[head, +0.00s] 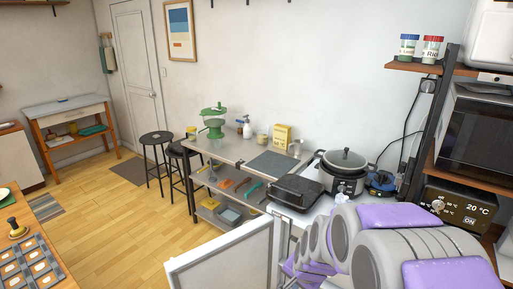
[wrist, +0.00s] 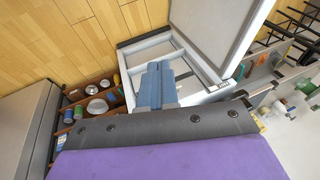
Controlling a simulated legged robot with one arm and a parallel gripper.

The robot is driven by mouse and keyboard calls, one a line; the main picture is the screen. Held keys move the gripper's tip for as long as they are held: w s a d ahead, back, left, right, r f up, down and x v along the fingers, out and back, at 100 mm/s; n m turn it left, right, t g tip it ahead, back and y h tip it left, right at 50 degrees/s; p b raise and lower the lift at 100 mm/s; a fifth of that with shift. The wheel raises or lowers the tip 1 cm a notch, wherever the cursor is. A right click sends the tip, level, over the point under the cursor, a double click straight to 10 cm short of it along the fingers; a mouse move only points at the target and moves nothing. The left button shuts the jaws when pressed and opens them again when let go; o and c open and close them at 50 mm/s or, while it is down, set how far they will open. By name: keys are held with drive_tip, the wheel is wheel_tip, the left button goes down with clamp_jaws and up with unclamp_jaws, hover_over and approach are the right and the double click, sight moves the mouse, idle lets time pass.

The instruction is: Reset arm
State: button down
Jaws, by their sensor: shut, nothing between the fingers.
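My gripper (wrist: 157,72) shows in the wrist view as two blue-grey fingers side by side. They are shut with nothing between them. Behind them is a white open box-like unit (wrist: 133,50) with a raised pale panel (wrist: 215,25). I cannot tell whether the fingers touch it. In the head view my purple and grey arm fills the lower right, and my gripper cannot be made out there.
In the head view, a white panel (head: 225,262) stands at the front. A shelf with a microwave (head: 480,135) stands right. Wooden floor (head: 110,215) is open at left.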

drive_tip(key=s+d+r+n+g, duration=0.1)
drive_tip(key=s+r+n+g, duration=0.1)
drive_tip(key=s, duration=0.8)
drive_tip(key=s+d+r+n+g, duration=0.1)
drive_tip(key=s+r+n, duration=0.2)
drive_tip(key=s, duration=0.7)
drive_tip(key=s+d+r+n+g+h, duration=0.1)
drive_tip(key=s+r, duration=0.3)
drive_tip(key=s, duration=0.7)
drive_tip(key=shift+d+r+n+g, duration=0.15)
drive_tip(key=shift+d+n+g, duration=0.3)
drive_tip(key=shift+n+g, duration=0.4)
drive_tip(key=shift+a, duration=0.1)
